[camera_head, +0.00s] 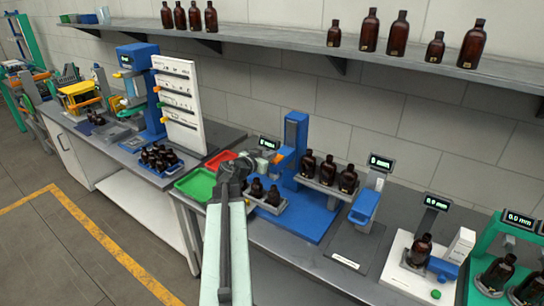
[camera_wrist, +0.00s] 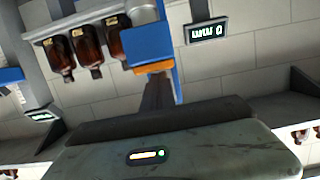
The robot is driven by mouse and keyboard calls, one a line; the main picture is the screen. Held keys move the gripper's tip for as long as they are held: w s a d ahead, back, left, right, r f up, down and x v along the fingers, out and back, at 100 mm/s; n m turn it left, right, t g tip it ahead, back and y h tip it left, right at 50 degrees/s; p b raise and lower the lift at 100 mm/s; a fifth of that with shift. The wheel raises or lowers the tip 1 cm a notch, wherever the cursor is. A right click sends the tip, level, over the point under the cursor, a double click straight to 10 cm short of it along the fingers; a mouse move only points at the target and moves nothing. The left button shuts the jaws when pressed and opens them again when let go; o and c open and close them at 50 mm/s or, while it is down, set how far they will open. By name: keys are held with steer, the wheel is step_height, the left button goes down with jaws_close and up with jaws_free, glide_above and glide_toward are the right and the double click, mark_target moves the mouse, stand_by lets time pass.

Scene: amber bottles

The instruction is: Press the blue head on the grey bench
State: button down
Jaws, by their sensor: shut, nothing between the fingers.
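The blue head (camera_head: 286,156) juts from a blue column (camera_head: 296,130) on the blue base of a press on the grey bench (camera_head: 280,240). An orange strip runs along its edge. In the wrist view, which is tilted, the blue head (camera_wrist: 150,42) is just beyond my gripper (camera_wrist: 158,92), with the orange strip facing it. My gripper (camera_head: 246,162) is shut and empty, left of the head in the head view. I cannot tell whether its tips touch the head.
Two dark bottles (camera_head: 265,192) stand in a tray beside my gripper. Several amber bottles (camera_head: 328,170) stand on a rack right of the column. Green (camera_head: 195,184) and red (camera_head: 220,160) trays lie left. Another blue block (camera_head: 365,206) and a display (camera_head: 381,162) are at right.

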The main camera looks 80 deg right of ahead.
step_height(320, 180, down, 6)
steer(key=b, duration=0.6)
steer(key=shift+s+f, duration=0.1)
steer(key=shift+f, duration=0.15)
steer(key=shift+a+r, duration=0.15)
steer(key=shift+r, duration=0.05)
